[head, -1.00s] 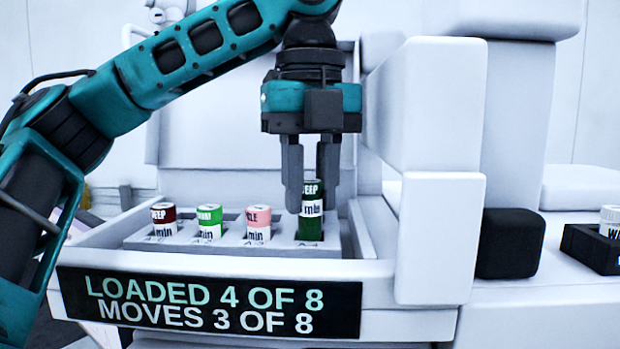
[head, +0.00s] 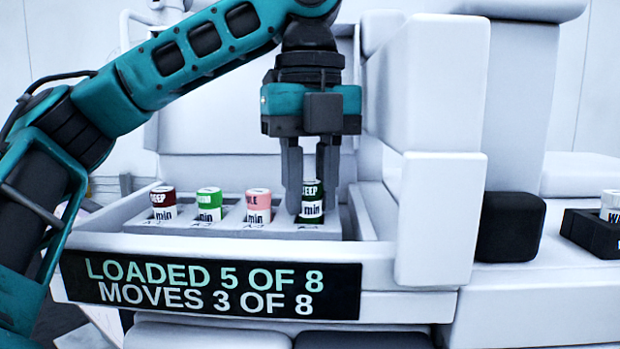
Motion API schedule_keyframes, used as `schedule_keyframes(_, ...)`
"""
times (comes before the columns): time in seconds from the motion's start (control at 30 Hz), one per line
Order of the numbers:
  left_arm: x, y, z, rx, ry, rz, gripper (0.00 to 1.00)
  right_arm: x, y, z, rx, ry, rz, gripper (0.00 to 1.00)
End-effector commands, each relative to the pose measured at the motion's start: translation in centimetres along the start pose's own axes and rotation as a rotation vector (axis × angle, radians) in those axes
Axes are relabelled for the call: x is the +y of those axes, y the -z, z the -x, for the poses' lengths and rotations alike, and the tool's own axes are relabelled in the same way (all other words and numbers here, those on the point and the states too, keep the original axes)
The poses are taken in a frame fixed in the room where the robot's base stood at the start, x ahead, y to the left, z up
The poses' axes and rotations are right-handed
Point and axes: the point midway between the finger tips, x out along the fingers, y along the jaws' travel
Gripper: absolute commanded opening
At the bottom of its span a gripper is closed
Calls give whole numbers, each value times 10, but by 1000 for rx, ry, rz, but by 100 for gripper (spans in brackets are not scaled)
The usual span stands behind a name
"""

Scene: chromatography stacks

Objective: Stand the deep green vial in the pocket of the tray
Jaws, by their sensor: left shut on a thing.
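The deep green vial (head: 312,207) has a dark green cap and a white label band. It stands upright in the rightmost visible pocket of the grey tray (head: 232,229), with its lower part hidden by the tray. My left gripper (head: 309,198) points straight down and is shut on the deep green vial, one finger on each side. My right gripper is not in view.
A dark red vial (head: 163,203), a bright green vial (head: 209,204) and a pink vial (head: 258,206) stand in pockets to the left. A sign (head: 210,287) reads "LOADED 5 OF 8, MOVES 3 OF 8". White blocks (head: 437,220) rise close on the right. A black holder (head: 595,232) with a white-capped vial is at the far right.

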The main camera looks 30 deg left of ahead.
Motion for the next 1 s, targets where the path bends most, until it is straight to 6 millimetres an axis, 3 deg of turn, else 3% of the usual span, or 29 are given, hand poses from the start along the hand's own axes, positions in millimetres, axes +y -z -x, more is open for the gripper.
schedule_keyframes(0.4, 0, 0, -6, 0, 1, -1, 0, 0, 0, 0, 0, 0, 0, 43)
schedule_keyframes(0.43, 0, 0, -6, 0, 0, -1, 31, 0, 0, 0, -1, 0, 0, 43)
schedule_keyframes(0.7, 0, 0, -6, 0, 0, -1, 57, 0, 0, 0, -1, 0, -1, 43)
schedule_keyframes(0.87, 0, 0, -6, 0, 0, -1, 58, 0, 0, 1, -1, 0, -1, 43)
schedule_keyframes(1.0, 0, 0, -6, 0, 0, -1, 69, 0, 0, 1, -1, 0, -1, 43)
